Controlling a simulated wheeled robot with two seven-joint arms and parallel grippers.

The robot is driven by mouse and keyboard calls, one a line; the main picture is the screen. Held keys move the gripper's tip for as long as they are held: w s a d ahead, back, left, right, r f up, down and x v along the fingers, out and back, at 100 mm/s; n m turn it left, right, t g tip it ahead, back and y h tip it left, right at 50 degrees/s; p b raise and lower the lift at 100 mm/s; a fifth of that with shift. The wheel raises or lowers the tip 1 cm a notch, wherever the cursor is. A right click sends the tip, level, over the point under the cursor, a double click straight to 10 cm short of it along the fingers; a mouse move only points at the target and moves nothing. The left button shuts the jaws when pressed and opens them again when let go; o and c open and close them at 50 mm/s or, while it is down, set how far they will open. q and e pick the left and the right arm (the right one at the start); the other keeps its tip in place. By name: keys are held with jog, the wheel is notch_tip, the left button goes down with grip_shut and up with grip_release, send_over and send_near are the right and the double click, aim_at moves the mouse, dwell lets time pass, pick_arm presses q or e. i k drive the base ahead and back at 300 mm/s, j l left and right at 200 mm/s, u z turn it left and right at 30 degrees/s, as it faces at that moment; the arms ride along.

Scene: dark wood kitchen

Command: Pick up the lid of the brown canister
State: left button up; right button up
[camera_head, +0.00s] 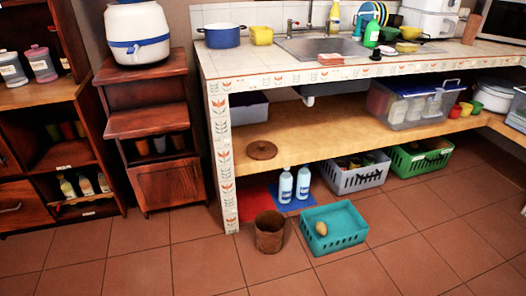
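A brown canister (269,232) stands upright on the tiled floor, in front of the shelf's left leg, and its top looks open. A round brown lid (262,150) with a small knob lies flat on the wooden lower shelf under the counter, near that shelf's front left edge. The lid is apart from the canister, above and behind it in the view. Neither of my grippers shows in the head view.
A teal basket (333,229) with a round tan item stands right of the canister. Two white-blue bottles (286,186), a grey crate (359,176) and a green crate (420,160) stand under the shelf (330,140). Wooden cabinets (168,186) stand left. The front floor is clear.

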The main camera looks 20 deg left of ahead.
aim_at(260, 150)
jog(key=i+j, duration=0.2)
jog(key=i, duration=0.2)
jog(key=i+j, duration=0.2)
jog(key=i, duration=0.25)
jog(key=i+j, duration=0.2)
jog(key=i, duration=0.2)
jog(key=i+j, duration=0.2)
jog(key=i, duration=0.25)
